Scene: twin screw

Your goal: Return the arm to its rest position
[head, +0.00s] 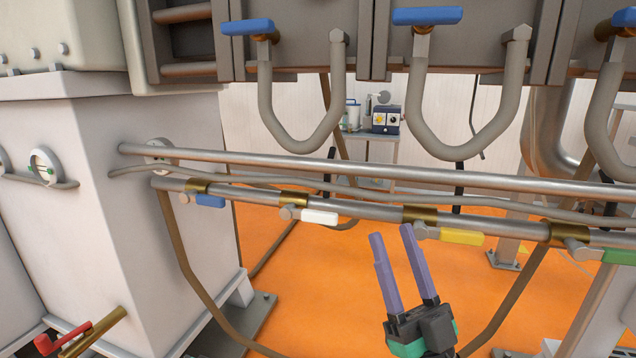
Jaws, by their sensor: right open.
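My right gripper (391,240) rises from the bottom of the head view, right of the middle. Its two purple fingers stand apart with nothing between them, so it is open and empty. The fingertips are just below the pipe with the coloured valve handles, close to the yellow handle (461,236) in the picture. I cannot tell whether they touch the pipe. Only the gripper and its dark and green body show; the rest of the right arm is out of view. My left gripper is not in view.
The lower pipe (360,210) also carries blue (210,201), white (319,217) and green (618,256) handles. Curved grey pipes (468,153) hang above. A white cabinet (90,190) stands at left, with a red-handled valve (66,335). Orange floor (310,300) is open below.

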